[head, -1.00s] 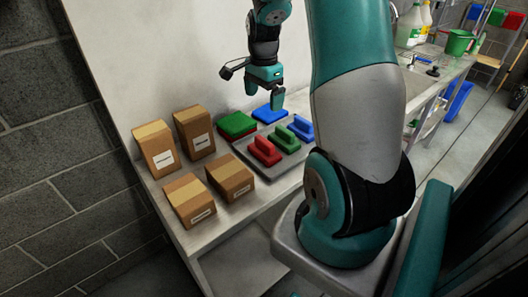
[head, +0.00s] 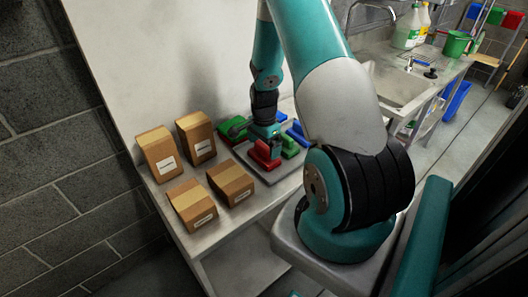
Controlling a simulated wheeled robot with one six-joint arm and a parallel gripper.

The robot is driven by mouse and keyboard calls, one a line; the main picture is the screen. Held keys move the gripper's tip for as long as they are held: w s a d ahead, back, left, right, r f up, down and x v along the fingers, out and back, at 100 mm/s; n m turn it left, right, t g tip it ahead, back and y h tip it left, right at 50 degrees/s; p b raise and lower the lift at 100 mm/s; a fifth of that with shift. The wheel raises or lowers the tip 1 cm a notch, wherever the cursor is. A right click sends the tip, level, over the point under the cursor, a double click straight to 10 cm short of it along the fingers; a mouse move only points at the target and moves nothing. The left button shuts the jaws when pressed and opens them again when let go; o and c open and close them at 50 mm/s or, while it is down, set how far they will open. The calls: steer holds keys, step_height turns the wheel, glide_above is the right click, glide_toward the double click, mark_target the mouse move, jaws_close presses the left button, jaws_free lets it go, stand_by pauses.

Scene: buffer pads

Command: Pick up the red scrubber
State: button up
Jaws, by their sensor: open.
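The red scrubber (head: 263,157) stands on a grey tray (head: 272,179) on the table, at the tray's front left. A green scrubber (head: 290,147) is just right of it, and a blue scrubber (head: 298,134) is further right and back. My gripper (head: 270,147) is open, low over the tray and right at the red scrubber's upper back part. The fingers are small and partly hidden, so I cannot tell whether they straddle its handle or touch it.
Several cardboard boxes (head: 186,203) stand on the table left of the tray. Green pads (head: 234,127) over a red one lie at the back left of the tray, close to my wrist. A blue pad (head: 283,118) lies behind, mostly hidden by my arm. The wall is close behind.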

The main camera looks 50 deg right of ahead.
mark_target(264, 146)
steer(key=shift+f, duration=0.75)
steer(key=c, duration=0.8)
steer(key=shift+r, duration=0.15)
step_height(264, 146, up, 20)
steer(key=b, duration=0.3)
